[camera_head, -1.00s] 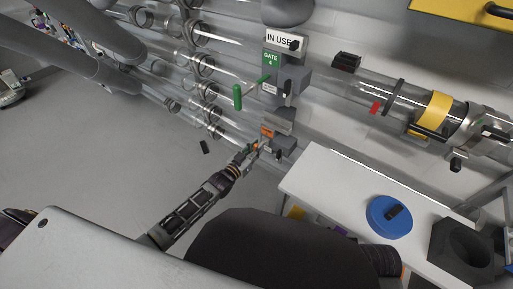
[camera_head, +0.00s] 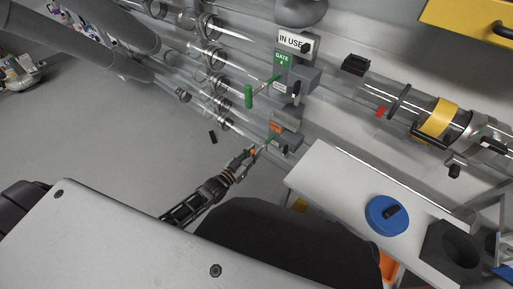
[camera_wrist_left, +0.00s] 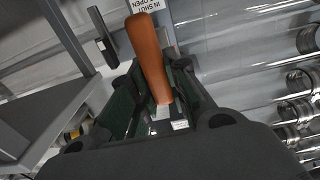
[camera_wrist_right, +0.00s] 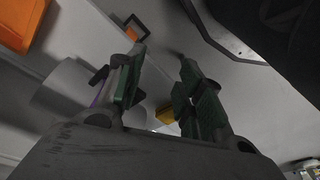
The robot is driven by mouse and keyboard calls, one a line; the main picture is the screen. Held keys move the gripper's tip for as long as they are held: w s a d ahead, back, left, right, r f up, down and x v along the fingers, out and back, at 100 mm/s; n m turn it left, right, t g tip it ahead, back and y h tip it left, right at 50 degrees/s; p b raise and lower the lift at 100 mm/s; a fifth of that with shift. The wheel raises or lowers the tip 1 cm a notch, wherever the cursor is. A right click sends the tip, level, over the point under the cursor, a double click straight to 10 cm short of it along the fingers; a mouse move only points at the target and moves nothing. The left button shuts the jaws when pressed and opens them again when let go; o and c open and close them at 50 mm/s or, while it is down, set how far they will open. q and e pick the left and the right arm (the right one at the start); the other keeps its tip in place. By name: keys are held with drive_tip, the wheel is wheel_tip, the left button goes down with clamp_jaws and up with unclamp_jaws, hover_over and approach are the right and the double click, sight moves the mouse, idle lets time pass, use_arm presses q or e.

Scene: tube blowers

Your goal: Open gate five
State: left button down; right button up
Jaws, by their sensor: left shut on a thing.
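An orange handle (camera_wrist_left: 150,58) stands between the fingers of my left gripper (camera_wrist_left: 160,105) in the left wrist view. In the head view my left gripper (camera_head: 250,153) is shut on this handle, of which only a bit of orange shows. The label's text is too small to read. My right gripper (camera_wrist_right: 162,75) is open and empty, apart from the gate.
Just above is the gate 4 box (camera_head: 283,62) with an "IN USE" plate (camera_head: 296,42) and a green handle (camera_head: 248,96). Clear tubes (camera_head: 215,55) run behind. A white table (camera_head: 330,180) with a blue disc (camera_head: 387,214) stands to the right. Floor left of the gates is open.

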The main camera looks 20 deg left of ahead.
use_arm(q)
drive_tip(key=shift+s+a, duration=0.2)
drive_tip(key=shift+s, duration=0.4)
drive_tip(key=c, duration=1.4)
unclamp_jaws()
drive_tip(key=shift+o, duration=0.2)
drive_tip(key=v, duration=1.2)
